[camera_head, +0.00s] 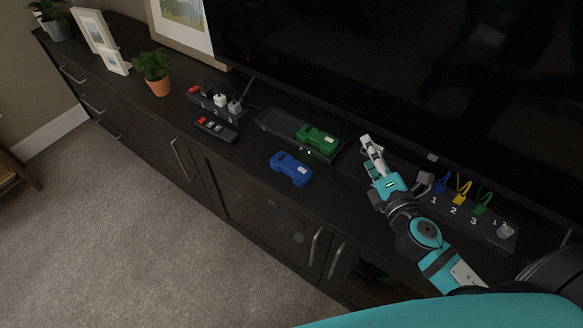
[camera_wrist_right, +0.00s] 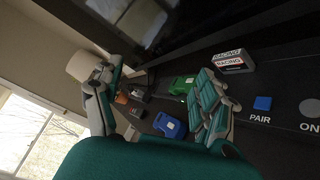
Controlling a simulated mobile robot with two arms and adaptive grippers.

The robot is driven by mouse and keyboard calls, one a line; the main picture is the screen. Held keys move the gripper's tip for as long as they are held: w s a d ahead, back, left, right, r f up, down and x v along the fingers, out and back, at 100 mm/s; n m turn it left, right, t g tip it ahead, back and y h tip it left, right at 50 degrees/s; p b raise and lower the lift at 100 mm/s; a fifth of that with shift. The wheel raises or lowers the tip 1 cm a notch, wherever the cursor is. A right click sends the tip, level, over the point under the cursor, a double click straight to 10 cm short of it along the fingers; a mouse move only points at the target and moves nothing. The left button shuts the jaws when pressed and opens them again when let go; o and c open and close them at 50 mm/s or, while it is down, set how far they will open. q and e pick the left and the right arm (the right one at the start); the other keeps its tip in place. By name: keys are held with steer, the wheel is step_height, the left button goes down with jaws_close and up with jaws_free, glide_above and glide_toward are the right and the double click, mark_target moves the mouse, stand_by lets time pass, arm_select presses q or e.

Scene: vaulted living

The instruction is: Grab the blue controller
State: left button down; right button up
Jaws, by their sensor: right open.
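The blue controller (camera_head: 291,169) lies flat on the dark cabinet top near its front edge, in front of a black tray. It also shows in the right wrist view (camera_wrist_right: 169,125), between and beyond the fingers. A green controller (camera_head: 317,138) sits on the right part of the black tray (camera_head: 275,124); the right wrist view shows it too (camera_wrist_right: 182,86). My right gripper (camera_head: 370,147) is above the cabinet, to the right of both controllers, open and empty. In the right wrist view its fingers (camera_wrist_right: 150,100) are spread wide apart. My left gripper is not in view.
A panel (camera_head: 490,232) with numbered blue, yellow and green cables lies at the right. A power strip (camera_head: 215,105), a remote (camera_head: 216,129), a potted plant (camera_head: 153,72) and picture frames stand at the left. The TV (camera_head: 400,70) rises behind. Clear cabinet top surrounds the blue controller.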

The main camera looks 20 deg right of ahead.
steer(key=a+f+n+g+y, duration=0.2)
steer(key=a+n+y, duration=0.35)
steer(key=n, duration=0.75)
steer(key=n+g+y, duration=0.3)
steer(key=n+g, duration=0.1)
steer(key=n, duration=0.4)
glide_toward(300, 168)
steer(key=x, duration=0.1)
steer(key=p+x, duration=0.1)
steer(key=x, duration=0.1)
steer(key=shift+w+a+r, duration=0.1)
steer(key=shift+w+a, duration=0.15)
steer(key=shift+w, duration=0.15)
steer(key=shift+f+x, duration=0.1)
steer(key=shift+x, duration=1.25)
steer(key=shift+f+x, duration=0.15)
steer(key=shift+x, duration=1.2)
steer(key=shift+s, duration=0.1)
steer(key=shift+d, duration=0.1)
steer(key=c, duration=1.2)
